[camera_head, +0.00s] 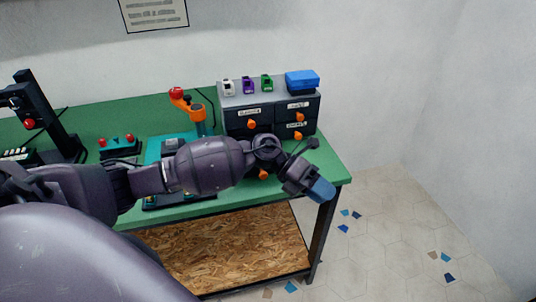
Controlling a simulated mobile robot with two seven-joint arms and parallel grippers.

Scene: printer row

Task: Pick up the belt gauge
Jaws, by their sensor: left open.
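I cannot tell for certain which thing is the belt gauge. Small white (228,87), purple (248,85) and green (267,82) devices stand in a row on top of the grey drawer cabinet (272,99). A blue box (302,81) lies to their right on the same top. My left arm reaches across the front of the bench. My left gripper (320,190), with a blue end, is at the bench's front right corner, below and in front of the cabinet, apart from these devices. It is open; nothing shows clearly between its fingers. My right gripper is out of view.
The green bench (333,167) holds an orange tool with a red knob (189,105), a small control box with red buttons (119,147) and a black stand (45,115). The cabinet drawers have orange knobs. A chipboard shelf (235,250) is below. Floor at right is open.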

